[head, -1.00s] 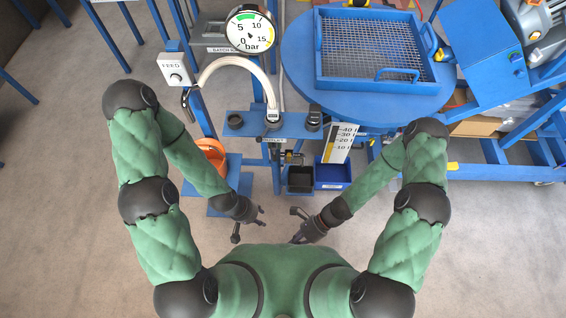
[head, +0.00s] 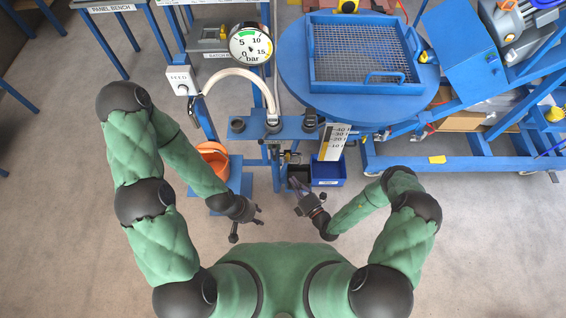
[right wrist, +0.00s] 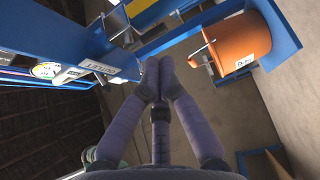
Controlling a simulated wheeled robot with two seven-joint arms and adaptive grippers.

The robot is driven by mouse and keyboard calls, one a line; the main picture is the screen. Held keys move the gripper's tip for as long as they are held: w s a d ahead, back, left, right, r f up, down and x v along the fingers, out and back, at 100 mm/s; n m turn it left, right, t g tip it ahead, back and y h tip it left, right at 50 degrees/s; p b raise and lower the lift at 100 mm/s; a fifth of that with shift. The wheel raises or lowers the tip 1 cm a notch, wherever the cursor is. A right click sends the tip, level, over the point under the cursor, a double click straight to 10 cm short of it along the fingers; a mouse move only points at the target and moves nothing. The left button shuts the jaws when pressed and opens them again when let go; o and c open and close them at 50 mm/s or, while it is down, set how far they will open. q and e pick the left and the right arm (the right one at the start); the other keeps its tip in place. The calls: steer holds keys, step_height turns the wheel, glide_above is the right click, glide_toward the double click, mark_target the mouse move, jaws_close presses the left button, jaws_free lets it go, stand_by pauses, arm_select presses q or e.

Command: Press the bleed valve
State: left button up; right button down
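A small dark fitting with a brass-coloured part (head: 291,156) sits on the blue post below the inlet block; it may be the bleed valve, but it is too small to tell. The blue inlet block (head: 250,128) carries a pale hose. Its INLET label (right wrist: 102,66) shows in the right wrist view. My right gripper (head: 298,184) is below that fitting and apart from it, pointing up-left. In the right wrist view its fingertips (right wrist: 157,66) meet with nothing visible between them. My left gripper (head: 249,228) is open and empty, lower left of the post.
A pressure gauge (head: 250,45) stands above the block. A FEED box (head: 180,80) is at left. An orange bucket (head: 213,155) stands on a blue stand. A blue bin (head: 328,172) sits close to my right gripper. A round blue table (head: 297,75) is behind.

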mark_target(288, 158)
steer(key=shift+w+d+m+t+h, duration=0.15)
steer(key=shift+d+m+t+h, duration=0.15)
steer(key=shift+d+m+h, duration=0.1)
steer(key=x, duration=1)
steer(key=shift+b, duration=0.4)
steer(key=shift+f, duration=0.1)
